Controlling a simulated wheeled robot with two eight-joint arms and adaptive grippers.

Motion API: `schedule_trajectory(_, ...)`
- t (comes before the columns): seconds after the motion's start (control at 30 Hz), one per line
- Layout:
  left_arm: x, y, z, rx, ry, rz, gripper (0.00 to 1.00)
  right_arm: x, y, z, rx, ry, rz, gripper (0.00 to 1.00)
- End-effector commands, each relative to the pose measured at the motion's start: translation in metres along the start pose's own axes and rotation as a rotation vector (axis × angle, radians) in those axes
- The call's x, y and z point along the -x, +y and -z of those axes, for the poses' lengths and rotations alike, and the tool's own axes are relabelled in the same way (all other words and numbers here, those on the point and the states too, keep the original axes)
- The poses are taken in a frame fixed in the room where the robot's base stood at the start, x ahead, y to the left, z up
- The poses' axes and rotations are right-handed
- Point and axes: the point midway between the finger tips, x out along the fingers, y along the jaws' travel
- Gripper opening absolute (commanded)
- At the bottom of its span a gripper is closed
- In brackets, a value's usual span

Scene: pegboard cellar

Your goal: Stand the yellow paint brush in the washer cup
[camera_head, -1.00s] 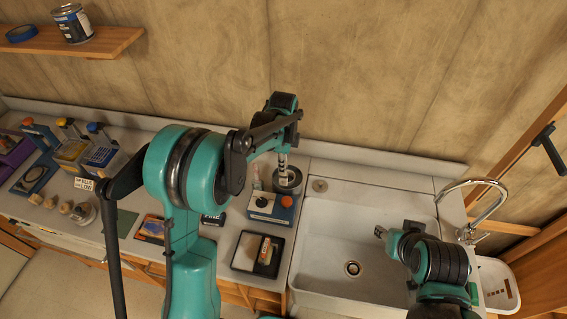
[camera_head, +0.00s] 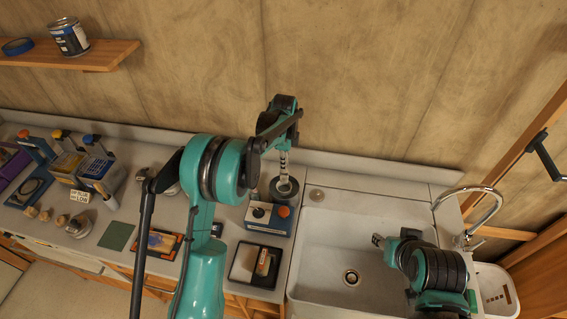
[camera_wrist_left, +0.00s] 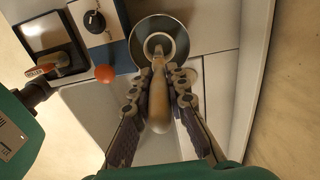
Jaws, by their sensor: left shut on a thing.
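The washer cup (camera_head: 290,200) is a dark grey, round, open cup behind the blue-and-white box. It also shows in the wrist view (camera_wrist_left: 186,26), with a pale ring-shaped inside. My left gripper (camera_head: 284,158) is above the cup, pointing down. In the wrist view its fingers (camera_wrist_left: 162,80) are shut on the paint brush (camera_wrist_left: 158,105), whose tan handle points toward the camera. The brush's far end lines up with the cup opening; whether it is inside or just above, I cannot tell. My right gripper (camera_head: 378,240) hangs over the sink, its jaws too small to judge.
The blue-and-white box (camera_head: 262,214) with an orange knob stands in front of the cup. A black tray (camera_head: 243,266) is nearer. The white sink (camera_head: 325,255) and tap (camera_head: 490,208) are to the right. Racks and small jars crowd the counter's left.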

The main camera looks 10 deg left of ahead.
Motion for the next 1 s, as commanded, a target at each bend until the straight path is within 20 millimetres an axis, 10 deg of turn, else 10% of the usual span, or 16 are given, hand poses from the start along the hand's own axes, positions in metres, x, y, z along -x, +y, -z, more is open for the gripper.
schedule_trajectory(1.0,-0.082,0.000,0.000,0.000,0.000,0.000,0.00,-0.049,0.000,-0.035,0.000,0.000,0.000,0.40)
